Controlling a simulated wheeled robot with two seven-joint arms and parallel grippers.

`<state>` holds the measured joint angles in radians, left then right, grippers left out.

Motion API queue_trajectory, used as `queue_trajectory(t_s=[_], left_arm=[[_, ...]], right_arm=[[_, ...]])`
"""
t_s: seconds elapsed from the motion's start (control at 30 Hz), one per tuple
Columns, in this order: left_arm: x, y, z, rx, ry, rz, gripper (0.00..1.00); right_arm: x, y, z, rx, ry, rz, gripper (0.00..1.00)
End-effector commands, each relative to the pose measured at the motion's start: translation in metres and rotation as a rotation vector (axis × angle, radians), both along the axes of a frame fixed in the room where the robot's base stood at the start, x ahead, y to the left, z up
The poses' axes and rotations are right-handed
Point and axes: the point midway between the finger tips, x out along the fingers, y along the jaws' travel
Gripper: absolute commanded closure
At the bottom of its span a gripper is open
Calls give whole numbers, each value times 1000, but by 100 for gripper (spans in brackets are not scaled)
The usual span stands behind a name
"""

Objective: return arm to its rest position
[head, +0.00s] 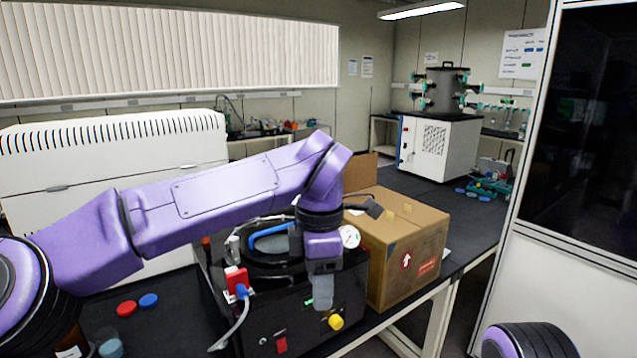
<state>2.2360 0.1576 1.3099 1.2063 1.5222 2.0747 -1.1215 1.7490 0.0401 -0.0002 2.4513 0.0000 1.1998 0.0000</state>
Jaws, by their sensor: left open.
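My left arm comes in from the left and bends down at the wrist. My left gripper (322,292) points downward and is open, with nothing seen between its fingers. In the picture it is in front of a black pump-like unit (262,320) with a gauge, a red valve, a blue handle and a yellow knob. I cannot tell whether it touches the unit. Only a purple and black part of my right arm shows at the lower right; its gripper is out of view. The freeze dryer (452,145), a white cabinet with a grey chamber, stands at the back right.
A cardboard box (405,255) stands right beside the black unit. Red (127,308) and blue (149,300) caps lie on the dark bench at the left. A tall white cabinet with a dark window (575,300) is at the right. Dark bench top (430,188) is clear behind the box.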

Motion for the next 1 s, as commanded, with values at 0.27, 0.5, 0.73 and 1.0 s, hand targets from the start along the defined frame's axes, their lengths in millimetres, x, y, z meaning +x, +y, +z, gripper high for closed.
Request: queue_trajectory(t_s=[0.27,0.5,0.73,1.0], left_arm=[[36,3,-18,97,-253,116,47],[69,31,-79,287,-518,116,47],[81,68,-194,474,-736,-73,47],[15,126,-380,536,-747,-534,47]], right_arm=[[1,0,0,0,-4,0,0],[1,0,-6,0,-2,0,0],[1,0,-24,0,-2,1,0],[1,0,-54,0,-2,0,0]])
